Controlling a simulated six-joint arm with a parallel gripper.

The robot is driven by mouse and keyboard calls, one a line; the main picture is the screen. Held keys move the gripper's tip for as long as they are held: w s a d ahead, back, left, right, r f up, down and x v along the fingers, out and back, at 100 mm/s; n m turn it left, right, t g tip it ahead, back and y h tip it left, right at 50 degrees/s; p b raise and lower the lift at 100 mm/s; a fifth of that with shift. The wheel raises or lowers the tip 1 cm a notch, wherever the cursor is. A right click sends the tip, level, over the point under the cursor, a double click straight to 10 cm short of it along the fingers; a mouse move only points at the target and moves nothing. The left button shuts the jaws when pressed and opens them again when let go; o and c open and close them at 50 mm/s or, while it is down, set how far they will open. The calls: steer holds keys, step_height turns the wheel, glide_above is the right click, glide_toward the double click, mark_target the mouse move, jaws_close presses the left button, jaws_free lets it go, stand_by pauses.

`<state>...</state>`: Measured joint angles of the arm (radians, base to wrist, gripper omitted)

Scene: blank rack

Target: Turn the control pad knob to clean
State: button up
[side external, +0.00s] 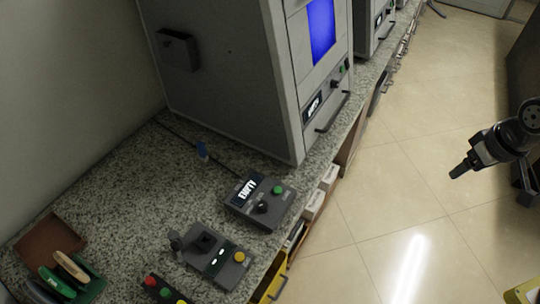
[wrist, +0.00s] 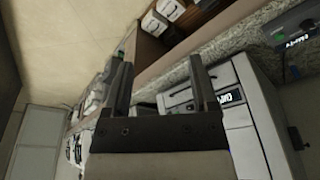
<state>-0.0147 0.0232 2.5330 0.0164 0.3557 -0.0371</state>
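The control pad (side external: 240,212) is a dark grey box on the speckled counter, in front of the large grey machine. Its lit display reads "EMPTY". Its black knob (side external: 263,208) sits below the display, beside a green button (side external: 278,190). What the knob points to is too small to read. In the wrist view, the pad (wrist: 301,26) is partly visible at the upper right. My gripper (side external: 459,173) hangs over the floor, well to the right of the pad and touching nothing. In the wrist view its two fingers (wrist: 160,72) are apart with nothing between them.
The grey machine (side external: 235,75) has its own display, green button and handle. A second box with a black stick and yellow button (side external: 215,255) stands nearer on the counter. Coloured buttons (side external: 163,291) and a green-handled rack (side external: 68,277) are at lower left. Open floor surrounds my gripper.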

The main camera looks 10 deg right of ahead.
steer(key=w+a+f+n+y, duration=0.1)
steer(key=w+a+n, duration=0.3)
steer(key=w+a, duration=0.15)
steer(key=n+g+y, duration=0.3)
steer(key=n+y, duration=0.1)
steer(key=n, duration=1)
glide_toward(263, 204)
steer(key=a+f, duration=0.1)
steer(key=shift+s+f, duration=0.1)
steer(key=shift+s, duration=0.05)
steer(key=shift+h, duration=0.3)
steer(key=shift+x, duration=3.8)
jaws_close()
